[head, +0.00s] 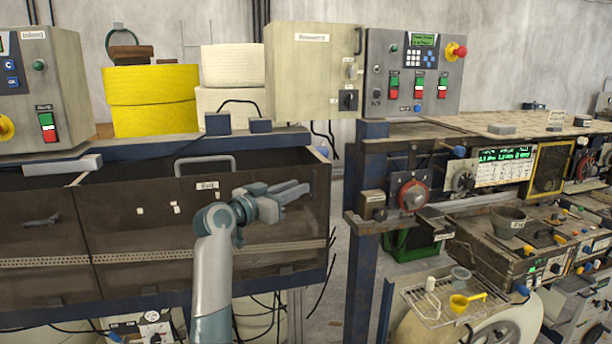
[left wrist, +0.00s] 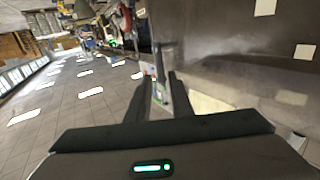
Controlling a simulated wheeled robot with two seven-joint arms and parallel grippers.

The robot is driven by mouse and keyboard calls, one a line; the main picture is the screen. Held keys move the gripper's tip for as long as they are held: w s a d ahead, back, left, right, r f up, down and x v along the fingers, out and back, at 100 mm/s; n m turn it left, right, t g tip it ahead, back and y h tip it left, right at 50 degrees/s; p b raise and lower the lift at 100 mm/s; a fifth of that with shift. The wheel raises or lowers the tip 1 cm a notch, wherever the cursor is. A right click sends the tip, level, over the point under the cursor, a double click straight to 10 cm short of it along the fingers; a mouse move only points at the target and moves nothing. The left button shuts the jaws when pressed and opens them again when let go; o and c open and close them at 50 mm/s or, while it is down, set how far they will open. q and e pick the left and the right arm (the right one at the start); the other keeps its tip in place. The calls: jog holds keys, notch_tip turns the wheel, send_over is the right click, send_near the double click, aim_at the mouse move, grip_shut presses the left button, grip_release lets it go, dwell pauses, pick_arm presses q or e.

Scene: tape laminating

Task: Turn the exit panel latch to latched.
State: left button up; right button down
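The dark brown panel (head: 150,225) with a grey bar handle (head: 205,162) and a small white label (head: 207,185) fills the front of the left machine. My left gripper (head: 300,190) is in front of its right part, pointing right. In the left wrist view its two dark fingers (left wrist: 158,88) are apart, with a gap between them. A narrow dark upright piece (left wrist: 161,58) shows beyond the fingertips beside the panel; I cannot tell whether it is the latch. No exit panel latch shows clearly near the gripper, and its position cannot be read. My right gripper is out of view.
A small grey lever-like piece (head: 42,221) sits on the panel's left part. A control box (head: 415,75) with buttons and a beige cabinet (head: 312,72) stand above. A blue post (head: 362,270) and the right machine stand across a gap.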

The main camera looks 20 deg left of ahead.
aim_at(311, 181)
pick_arm(q)
jog(key=p+x, duration=0.1)
jog(key=x, duration=0.3)
jog(key=shift+w+d+p, duration=0.15)
jog(key=shift+w+p, duration=0.25)
grip_shut()
